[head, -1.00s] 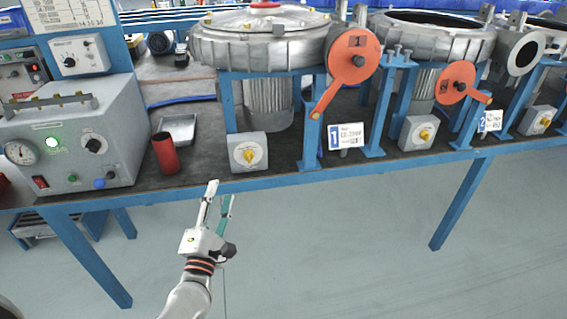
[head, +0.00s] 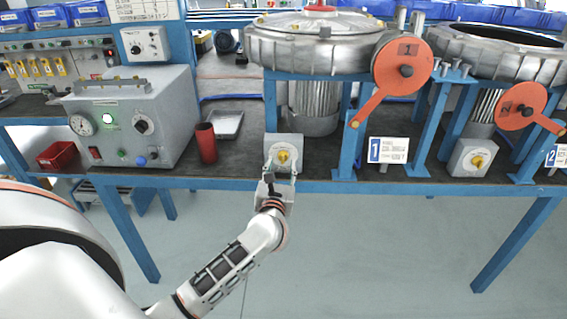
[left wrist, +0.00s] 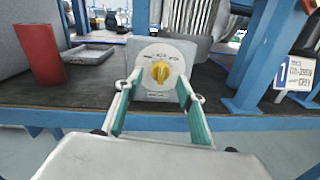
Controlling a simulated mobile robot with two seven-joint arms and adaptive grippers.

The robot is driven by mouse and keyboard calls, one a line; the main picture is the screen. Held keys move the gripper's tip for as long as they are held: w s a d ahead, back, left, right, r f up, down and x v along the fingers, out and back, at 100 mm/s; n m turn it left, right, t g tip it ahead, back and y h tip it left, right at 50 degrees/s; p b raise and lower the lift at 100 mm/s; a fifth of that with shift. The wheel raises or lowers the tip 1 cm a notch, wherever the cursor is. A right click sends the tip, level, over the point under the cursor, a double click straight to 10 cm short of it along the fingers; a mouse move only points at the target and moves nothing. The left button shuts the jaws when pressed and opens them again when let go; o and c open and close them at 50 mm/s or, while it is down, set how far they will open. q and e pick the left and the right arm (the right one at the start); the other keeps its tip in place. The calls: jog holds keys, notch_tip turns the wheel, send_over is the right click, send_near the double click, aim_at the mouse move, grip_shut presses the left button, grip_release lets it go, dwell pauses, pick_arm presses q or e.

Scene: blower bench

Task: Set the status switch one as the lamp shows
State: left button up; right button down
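The status switch one is a grey box with a round white dial and a yellow knob (head: 283,156), on the front of the bench below blower 1. It also shows in the left wrist view (left wrist: 160,72). My left gripper (head: 281,172) is in front of the switch. In the left wrist view its fingers (left wrist: 158,98) are apart, one on each side of the dial, with nothing between them. Whether they touch the box I cannot tell. The lamp on the grey test box (head: 150,122) glows pale green (head: 107,119). My right gripper is not in view.
A red cup (head: 206,143) and a metal tray (head: 226,125) stand left of the switch. The blue bench edge (head: 330,187) runs below. An orange lever disc (head: 403,66) and the number 1 sign (head: 388,150) are to the right. A second switch (head: 473,158) is farther right.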

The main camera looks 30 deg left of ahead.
aim_at(283, 157)
pick_arm(q)
jog(key=shift+x, duration=1.25)
grip_shut()
